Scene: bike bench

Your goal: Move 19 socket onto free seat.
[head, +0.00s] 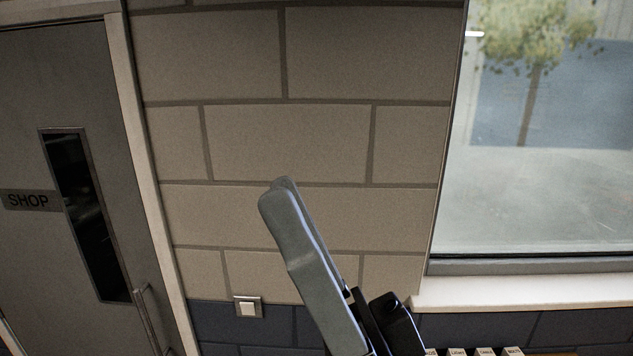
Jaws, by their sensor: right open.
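The 19 socket, the other sockets and the seats do not show in the head view, which looks at the wall above the bench. My right gripper (388,314) shows only in part, as dark pieces at the bottom middle beside a grey link of my arm. It is open, and nothing shows between its fingers. My left gripper is out of view.
A grey door marked SHOP (28,200) stands at the left. A light switch (248,307) is on the block wall (290,140). A window (545,150) with a white sill (520,289) is at the right. Several small labels (485,351) show at the bottom edge.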

